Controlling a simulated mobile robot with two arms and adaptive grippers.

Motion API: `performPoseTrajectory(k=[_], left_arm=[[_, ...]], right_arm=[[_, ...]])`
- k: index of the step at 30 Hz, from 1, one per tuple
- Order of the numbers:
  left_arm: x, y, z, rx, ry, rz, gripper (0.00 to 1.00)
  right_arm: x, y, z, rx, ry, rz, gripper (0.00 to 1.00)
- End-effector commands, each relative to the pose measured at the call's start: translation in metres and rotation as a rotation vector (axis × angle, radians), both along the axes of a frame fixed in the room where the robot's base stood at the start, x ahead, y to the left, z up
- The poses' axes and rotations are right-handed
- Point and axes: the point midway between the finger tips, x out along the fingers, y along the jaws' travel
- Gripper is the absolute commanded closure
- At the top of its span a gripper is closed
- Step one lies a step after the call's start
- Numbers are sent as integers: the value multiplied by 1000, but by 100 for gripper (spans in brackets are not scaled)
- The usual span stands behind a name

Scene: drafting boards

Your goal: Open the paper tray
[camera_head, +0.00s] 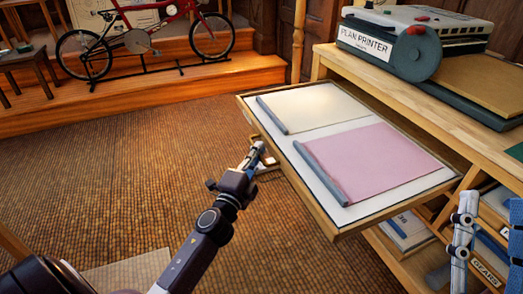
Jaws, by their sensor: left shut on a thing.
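The paper tray (343,218) is a shallow wooden drawer with a white lining, pulled out from the wooden cabinet. Inside lie a cream sheet (315,105) and a pink sheet (385,160), each with a grey-blue roll along its left edge. A pale handle (270,166) sticks out from the tray's left front. My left gripper (259,152) is shut on this handle, its fingertips partly hiding it. My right gripper (467,203) shows at the lower right, in front of the cabinet's lower shelves, cut by the frame edge; its opening is unclear.
A plan printer (398,40) stands on the wooden cabinet top (395,92). Lower shelves hold labelled folders, one marked GEARS (486,272). A red bicycle (145,35) stands on a raised wooden step behind.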

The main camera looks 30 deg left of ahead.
Motion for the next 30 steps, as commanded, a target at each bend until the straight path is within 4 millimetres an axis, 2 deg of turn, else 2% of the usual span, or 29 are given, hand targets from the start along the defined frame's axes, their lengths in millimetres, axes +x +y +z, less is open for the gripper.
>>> performPoseTrajectory(k=[6,7,12,23,26,30], left_arm=[[0,-2,-2,-1,3,-2,100],[0,-2,-2,-1,3,-2,92],[0,-1,-2,-1,2,-1,74],[-5,-1,-2,-2,2,-1,74],[-16,-3,-4,-3,3,-1,74],[-42,-6,-8,-5,5,0,74]], right_arm=[[0,0,0,-1,0,-1,60],[0,0,0,-1,0,-1,60],[0,0,0,-1,0,-1,60],[-1,0,0,0,-1,1,60],[-1,0,0,0,-1,1,60],[0,0,0,1,-1,1,60]])
